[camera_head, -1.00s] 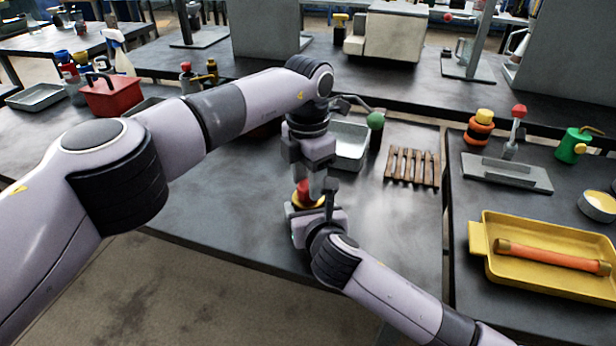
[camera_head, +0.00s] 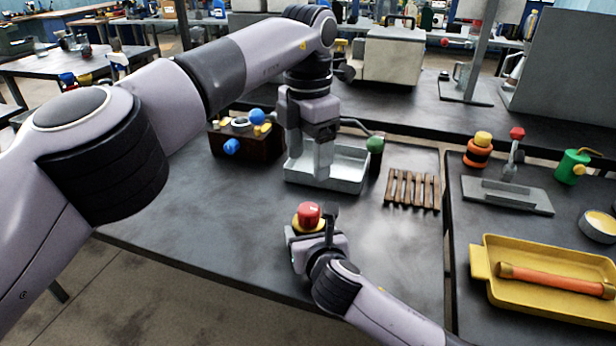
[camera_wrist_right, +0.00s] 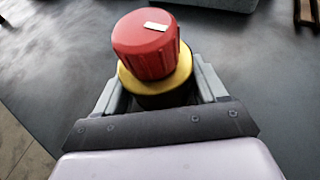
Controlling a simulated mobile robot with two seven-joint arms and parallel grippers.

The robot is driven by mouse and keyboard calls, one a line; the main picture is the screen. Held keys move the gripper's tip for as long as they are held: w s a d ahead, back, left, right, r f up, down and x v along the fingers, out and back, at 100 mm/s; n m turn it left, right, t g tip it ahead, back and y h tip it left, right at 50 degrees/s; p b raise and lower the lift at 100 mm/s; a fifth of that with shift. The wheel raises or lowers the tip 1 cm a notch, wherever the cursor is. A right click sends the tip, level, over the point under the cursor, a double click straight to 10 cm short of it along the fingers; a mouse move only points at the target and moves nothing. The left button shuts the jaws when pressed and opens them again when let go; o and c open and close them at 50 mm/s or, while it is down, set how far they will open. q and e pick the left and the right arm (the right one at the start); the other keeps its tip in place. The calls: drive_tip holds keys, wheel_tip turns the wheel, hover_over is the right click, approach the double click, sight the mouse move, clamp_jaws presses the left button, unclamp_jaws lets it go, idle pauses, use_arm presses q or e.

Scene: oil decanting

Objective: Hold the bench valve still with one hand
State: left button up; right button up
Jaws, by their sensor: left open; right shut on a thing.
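The bench valve (camera_head: 308,214) has a red ribbed knob, a yellow collar and a dark body. It stands upright near the front edge of the dark bench. In the right wrist view the valve (camera_wrist_right: 150,48) shows a white mark on its knob. My right gripper (camera_head: 312,240) is shut on the valve below the knob. In the wrist view its fingers (camera_wrist_right: 160,92) lie on both sides of the body, whose lower part is hidden. My left gripper (camera_head: 324,172) is open, points down over the grey metal tray (camera_head: 350,182), and is apart from the valve.
A dark box with blue knobs (camera_head: 235,145) stands left of the tray. A wooden rack (camera_head: 412,190) lies to the right. The side table holds a yellow tray (camera_head: 480,262) with an orange tube, and a grey stand (camera_head: 505,195). The bench left of the valve is clear.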

use_arm(q)
drive_tip(key=shift+r, duration=0.75)
use_arm(e)
drive_tip(key=o, duration=1.5)
drive_tip(key=shift+c, duration=0.2)
